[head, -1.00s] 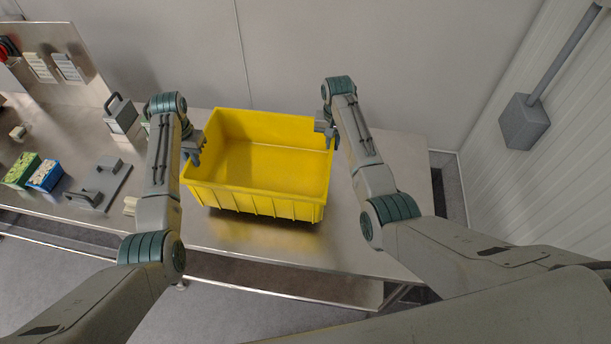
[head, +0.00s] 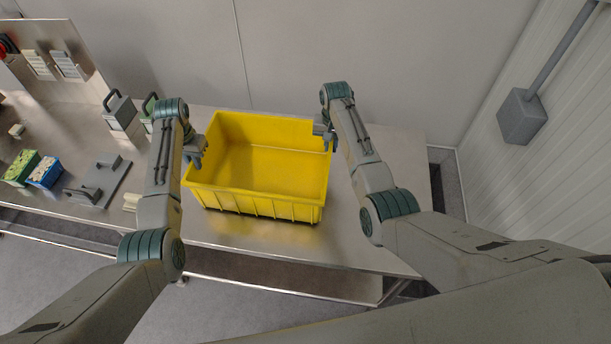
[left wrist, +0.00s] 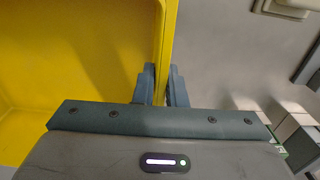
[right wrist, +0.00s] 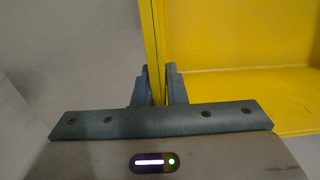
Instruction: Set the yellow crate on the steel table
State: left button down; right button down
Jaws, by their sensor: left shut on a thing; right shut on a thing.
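The yellow crate (head: 258,203) is upright, open-topped and looks empty. It is over the steel table (head: 290,236); whether its bottom touches the top I cannot tell. My left gripper (head: 200,150) is shut on the crate's left wall, and in the left wrist view its fingers (left wrist: 161,88) straddle that wall. My right gripper (head: 328,132) is shut on the crate's right wall, and in the right wrist view the fingers (right wrist: 159,88) straddle the wall (right wrist: 152,40). The crate's underside is hidden.
On the table's left part are a green bin (head: 20,167), a blue bin (head: 45,172), a grey plate with handles (head: 100,180) and a grey handled block (head: 119,112). A wall stands behind the table. Bare tabletop shows right of the crate.

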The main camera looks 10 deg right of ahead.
pick_arm(q)
jog(key=shift+w+f, duration=0.1)
jog(key=shift+f, duration=0.3)
pick_arm(e)
jog(key=shift+f, duration=0.45)
pick_arm(q)
jog(key=c, duration=1.7)
grip_release()
pick_arm(e)
jog(key=c, duration=1.7)
grip_release()
jog(key=shift+f, duration=0.1)
pick_arm(q)
jog(key=shift+o, duration=1.1)
pick_arm(e)
jog(key=shift+o, duration=1.1)
pick_arm(q)
jog(key=shift+s, duration=0.2)
pick_arm(e)
jog(key=shift+s, duration=0.1)
pick_arm(q)
jog(key=shift+w, duration=0.1)
pick_arm(e)
jog(key=shift+r, duration=0.2)
notch_tip(320, 180, up, 12)
jog(key=shift+f, duration=0.1)
pick_arm(q)
notch_tip(320, 180, up, 12)
